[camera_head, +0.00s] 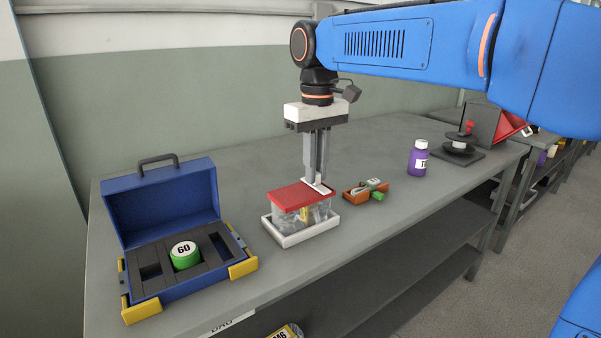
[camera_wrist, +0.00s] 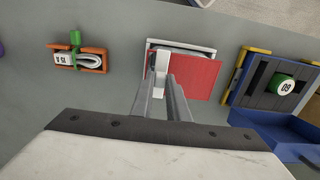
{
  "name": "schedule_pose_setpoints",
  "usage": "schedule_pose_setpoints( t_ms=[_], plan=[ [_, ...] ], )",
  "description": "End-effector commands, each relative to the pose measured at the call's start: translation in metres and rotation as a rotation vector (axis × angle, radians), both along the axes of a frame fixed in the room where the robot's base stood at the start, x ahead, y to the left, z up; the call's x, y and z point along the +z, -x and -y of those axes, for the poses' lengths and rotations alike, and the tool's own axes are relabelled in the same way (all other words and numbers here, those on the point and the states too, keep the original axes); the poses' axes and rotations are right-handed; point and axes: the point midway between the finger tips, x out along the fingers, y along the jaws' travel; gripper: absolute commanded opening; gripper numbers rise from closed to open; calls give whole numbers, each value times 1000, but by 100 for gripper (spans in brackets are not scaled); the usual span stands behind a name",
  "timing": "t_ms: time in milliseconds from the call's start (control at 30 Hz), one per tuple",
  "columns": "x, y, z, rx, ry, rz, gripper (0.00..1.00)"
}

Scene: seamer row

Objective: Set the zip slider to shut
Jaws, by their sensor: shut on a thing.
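A clear-sided container with a flat red top (camera_head: 303,195) sits in a white tray (camera_head: 290,242). Pieces show through its clear wall, one of them yellow. A white zip slider (camera_head: 322,188) lies at the right end of the red top. My gripper (camera_head: 317,178) points straight down there, its fingers shut on the slider. In the wrist view, the slider (camera_wrist: 161,62) shows between the fingertips (camera_wrist: 163,80) at the left end of the red top (camera_wrist: 192,78). The fingers hide part of the slider.
An open blue case (camera_head: 165,205) with a green "60" puck (camera_head: 184,256) stands left. A small orange tray (camera_head: 357,194) with a green-clipped item is close on the right. A purple bottle (camera_head: 418,160) and a dark spool stand (camera_head: 459,148) stand farther right.

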Motion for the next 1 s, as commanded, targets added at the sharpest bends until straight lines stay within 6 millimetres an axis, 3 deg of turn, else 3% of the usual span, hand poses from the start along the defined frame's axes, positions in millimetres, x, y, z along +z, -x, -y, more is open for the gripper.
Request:
schedule_pose_setpoints(
  t_ms=[400,433,500,833,1000],
  plan=[
    [0,-3,5,0,0,0,0],
    [0,-3,5,0,0,0,22],
    [0,-3,5,0,0,0,34],
    [2,-3,5,0,-1,1,34],
    [19,-4,5,0,-1,2,34]
  ],
)
